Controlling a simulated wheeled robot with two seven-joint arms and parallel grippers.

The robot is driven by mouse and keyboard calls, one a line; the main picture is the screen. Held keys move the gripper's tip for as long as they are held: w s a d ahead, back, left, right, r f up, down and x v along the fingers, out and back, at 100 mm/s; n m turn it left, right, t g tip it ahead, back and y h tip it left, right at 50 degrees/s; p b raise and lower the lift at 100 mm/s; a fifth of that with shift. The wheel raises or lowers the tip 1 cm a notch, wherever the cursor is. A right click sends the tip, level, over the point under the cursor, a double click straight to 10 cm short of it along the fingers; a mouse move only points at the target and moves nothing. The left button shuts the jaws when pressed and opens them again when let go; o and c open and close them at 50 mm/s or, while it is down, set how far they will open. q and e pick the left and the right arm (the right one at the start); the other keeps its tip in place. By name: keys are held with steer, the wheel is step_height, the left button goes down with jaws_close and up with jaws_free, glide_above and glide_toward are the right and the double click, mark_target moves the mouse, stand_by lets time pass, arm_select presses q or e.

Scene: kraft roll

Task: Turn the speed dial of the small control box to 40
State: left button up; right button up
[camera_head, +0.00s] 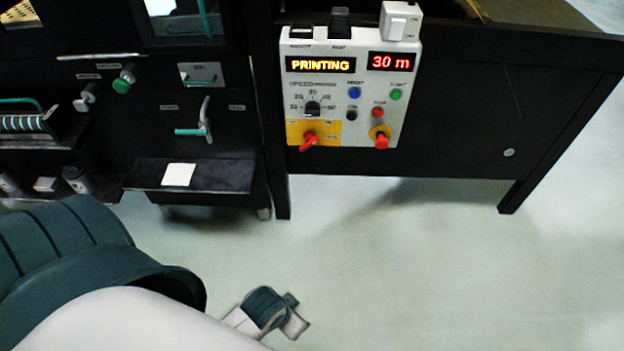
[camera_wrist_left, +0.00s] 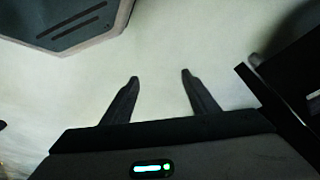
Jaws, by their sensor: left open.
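The small control box (camera_head: 348,92) is a pale panel on the black frame, in the upper middle of the head view. Its black speed dial (camera_head: 312,107) sits at the left, inside an arc of numbers; its pointer is too small to read surely. The displays above read PRINTING and 30 m. My left gripper (camera_wrist_left: 160,78) is open and empty in the left wrist view, over pale floor. In the head view my left arm comes in from the lower left, well below the box, and its fingers cannot be made out. My right gripper is not in view.
A red switch (camera_head: 309,141) on a yellow plate sits just below the dial. Coloured buttons and a red emergency knob (camera_head: 381,140) are to its right. Left of the box, a black cabinet carries a teal handle (camera_head: 196,130) and a protruding shelf (camera_head: 225,177). The floor (camera_head: 430,260) in front is clear.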

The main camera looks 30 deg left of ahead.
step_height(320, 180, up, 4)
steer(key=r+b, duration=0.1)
steer(key=b, duration=0.1)
arm_select(q)
steer(key=w+d+r+n+t+h, duration=0.35)
steer(key=w+d+r, duration=0.25)
steer(key=r, duration=0.5)
steer(key=w+d+r+n+t+h, duration=0.2)
steer(key=w+d+r+t+h, duration=0.35)
steer(key=r, duration=0.45)
steer(key=w+r+n+t, duration=0.5)
steer(key=w+r+n, duration=0.15)
steer(key=r, duration=0.45)
steer(key=w+a+r+n+t+y, duration=0.25)
steer(key=a+n+y, duration=0.35)
steer(key=n, duration=0.3)
steer(key=w+a+r+n+t+y, duration=0.25)
steer(key=a+n+y, duration=0.25)
steer(key=a+n, duration=0.3)
steer(key=w+a+f+n+g+y, duration=0.2)
steer(key=a+f+n+g+y, duration=0.5)
steer(key=n, duration=0.8)
step_height(320, 180, down, 2)
steer(key=shift+a+f+y+b, duration=0.2)
steer(key=shift+a+y+b, duration=0.25)
steer(key=shift+a, duration=0.45)
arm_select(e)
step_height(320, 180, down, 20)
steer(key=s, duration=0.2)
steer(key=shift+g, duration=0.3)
